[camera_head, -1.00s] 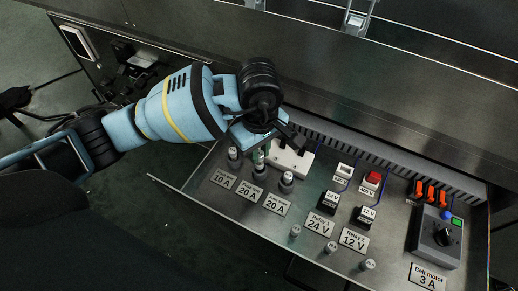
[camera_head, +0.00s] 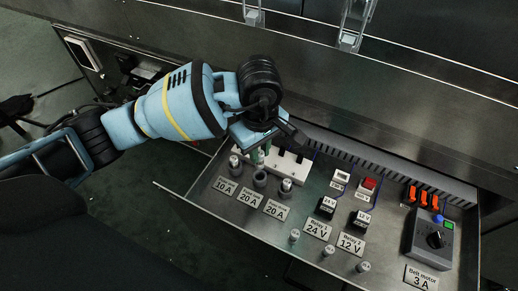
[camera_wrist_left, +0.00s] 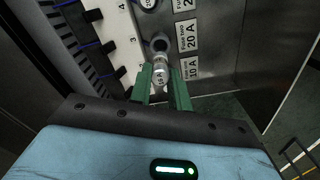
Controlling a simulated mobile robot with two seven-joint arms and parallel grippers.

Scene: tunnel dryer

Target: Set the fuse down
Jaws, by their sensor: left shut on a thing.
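My left gripper (camera_head: 262,157) hangs over the middle fuse holder (camera_head: 260,180) in the open drawer. In the left wrist view, its green fingers (camera_wrist_left: 159,80) are shut on a small silver fuse (camera_wrist_left: 160,74). The marking on the fuse is too small to read surely. Beyond the fuse, the holder's dark round opening (camera_wrist_left: 160,45) shows, apart from the fuse, beside a 20 A label (camera_wrist_left: 187,36). In the head view the fuse is mostly hidden by the gripper. My right gripper is not in view.
Capped holders stand left (camera_head: 234,163) and right (camera_head: 287,186) of the middle one. A white block (camera_head: 295,165) lies close behind. Small silver posts (camera_head: 294,236) stand near the drawer's front. Relays (camera_head: 327,206) and a grey motor box (camera_head: 432,240) are further right.

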